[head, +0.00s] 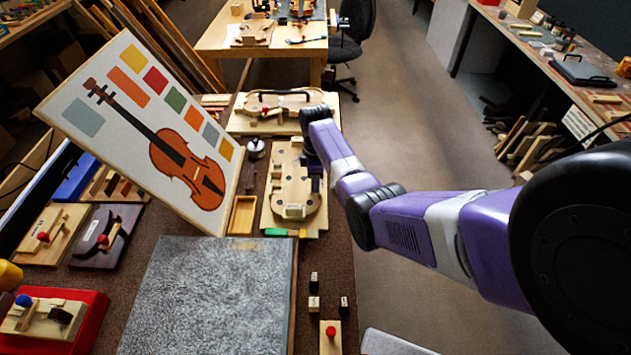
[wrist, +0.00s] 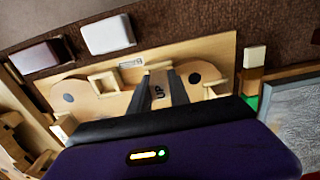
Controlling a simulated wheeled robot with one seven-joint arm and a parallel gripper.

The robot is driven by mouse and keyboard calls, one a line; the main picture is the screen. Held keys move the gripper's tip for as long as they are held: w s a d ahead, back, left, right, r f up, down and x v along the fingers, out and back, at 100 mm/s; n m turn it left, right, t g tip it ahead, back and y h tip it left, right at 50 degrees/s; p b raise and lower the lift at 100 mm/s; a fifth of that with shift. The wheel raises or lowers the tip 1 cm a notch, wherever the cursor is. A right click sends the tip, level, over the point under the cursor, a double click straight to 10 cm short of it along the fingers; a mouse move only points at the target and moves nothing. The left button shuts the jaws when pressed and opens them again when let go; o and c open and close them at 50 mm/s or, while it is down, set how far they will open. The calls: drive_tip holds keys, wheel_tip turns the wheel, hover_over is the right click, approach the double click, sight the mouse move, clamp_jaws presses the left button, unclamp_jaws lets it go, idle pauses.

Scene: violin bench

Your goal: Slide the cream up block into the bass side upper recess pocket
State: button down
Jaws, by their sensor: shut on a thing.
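In the head view my gripper (head: 313,165) is over the right side of the pale wooden violin mould (head: 287,185), and the held block is hidden. In the wrist view the mould (wrist: 205,55) lies below the gripper, with square-framed pockets on both sides of it: one on the left (wrist: 103,83) and one on the right (wrist: 220,88). Whether the block touches the mould or a pocket, I cannot tell.
A white block (wrist: 108,35) and a greyish one (wrist: 36,57) lie beside the mould. A wooden tray (head: 243,215), a metal pot (head: 255,150) and a green piece (head: 276,232) are nearby. A leaning violin board (head: 140,125) stands left. The grey mat (head: 215,300) is bare.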

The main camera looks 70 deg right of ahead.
drive_tip(key=shift+f+b, duration=0.3)
drive_tip(key=shift+f, duration=0.15)
drive_tip(key=c, duration=1.1)
unclamp_jaws()
drive_tip(key=shift+c, duration=0.2)
drive_tip(key=shift+r, duration=3.95)
